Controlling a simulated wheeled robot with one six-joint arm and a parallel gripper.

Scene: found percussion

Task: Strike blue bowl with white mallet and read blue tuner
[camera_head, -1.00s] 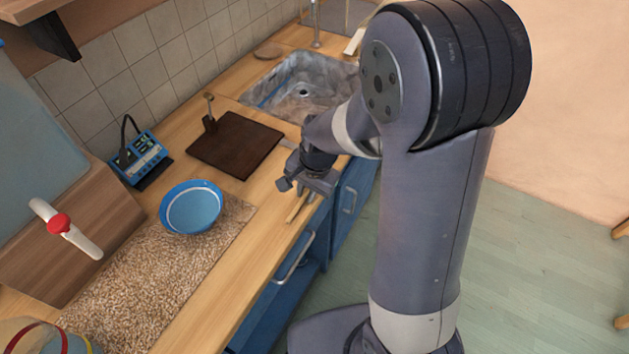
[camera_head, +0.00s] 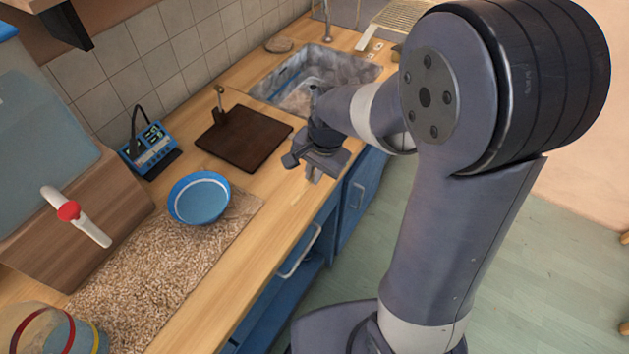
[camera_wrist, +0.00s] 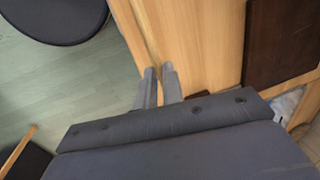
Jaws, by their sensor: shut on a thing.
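The blue bowl (camera_head: 200,199) stands upright on a speckled beige mat on the counter and looks empty. The blue tuner (camera_head: 148,148) stands behind it near the tiled wall, its small screen too small to read. My gripper (camera_head: 316,174) is over the counter's front edge, to the right of the bowl and well apart from it. I cannot make out a white mallet head.
A dark board (camera_head: 252,140) lies between the tuner and sink (camera_head: 305,92), with an upright peg (camera_head: 219,98) at its left edge. A dispenser with a red-and-white tap (camera_head: 70,211) and a striped jar (camera_head: 45,330) stand left. The speckled mat (camera_head: 150,270) is largely clear.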

